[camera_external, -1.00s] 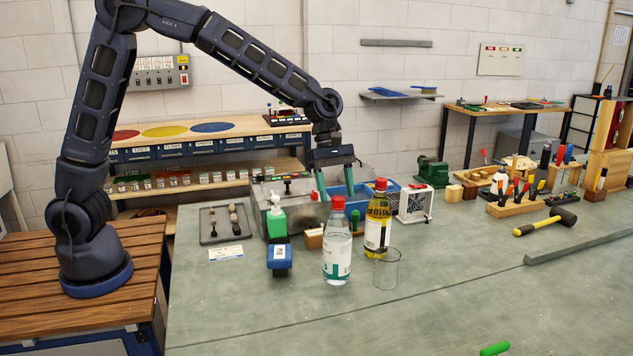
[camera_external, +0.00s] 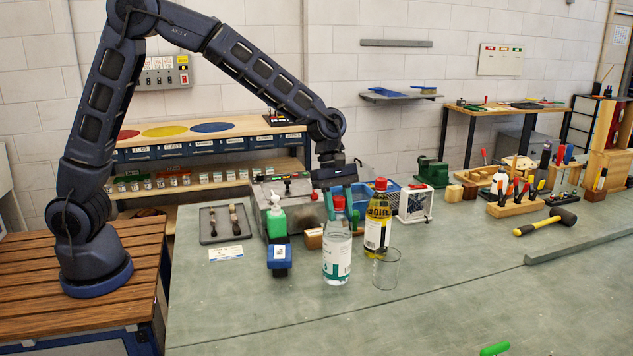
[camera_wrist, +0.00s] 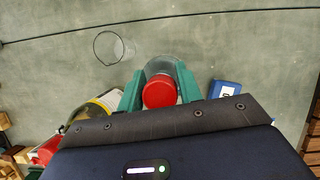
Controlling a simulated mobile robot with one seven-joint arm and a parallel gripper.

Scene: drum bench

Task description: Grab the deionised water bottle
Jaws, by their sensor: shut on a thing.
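A clear bottle with a red cap and a white and green label (camera_external: 337,258) stands upright on the bench; its label text is too small to read. My gripper (camera_external: 338,206) is at its top, with the teal fingers on either side of the neck. In the wrist view my gripper (camera_wrist: 160,88) has a green finger on each side of the red-capped bottle (camera_wrist: 160,92), shut on it. A yellow bottle with a red cap (camera_external: 377,222) stands close by on the right; it shows at the left in the wrist view (camera_wrist: 92,108).
An empty glass beaker (camera_external: 386,269) stands in front of the yellow bottle. The bench front (camera_external: 300,330) is mostly clear.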

